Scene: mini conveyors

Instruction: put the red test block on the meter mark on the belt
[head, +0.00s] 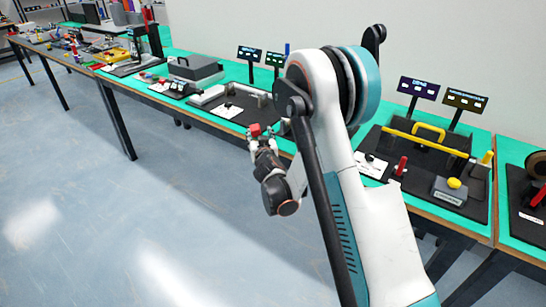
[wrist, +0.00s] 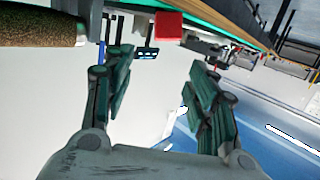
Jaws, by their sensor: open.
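The red test block (head: 256,130) appears at the tip of my gripper (head: 262,140) in the head view, near the front edge of the long table. In the wrist view the red block (wrist: 168,25) lies beyond and between the two fingers of my open gripper (wrist: 163,62). The fingers stand apart, and I see no finger closed on the block. Whether anything touches it is not clear. A brown, rough-surfaced roller or belt end (wrist: 40,30) fills the upper left of the wrist view. I cannot make out the meter mark in either view.
The long table (head: 222,121) has a green top and carries several stations. Right of my arm stand a yellow handle (head: 428,130), a red peg (head: 402,165) and a grey box with a yellow button (head: 450,190). Small dark displays (head: 418,88) stand behind. The floor in front is clear.

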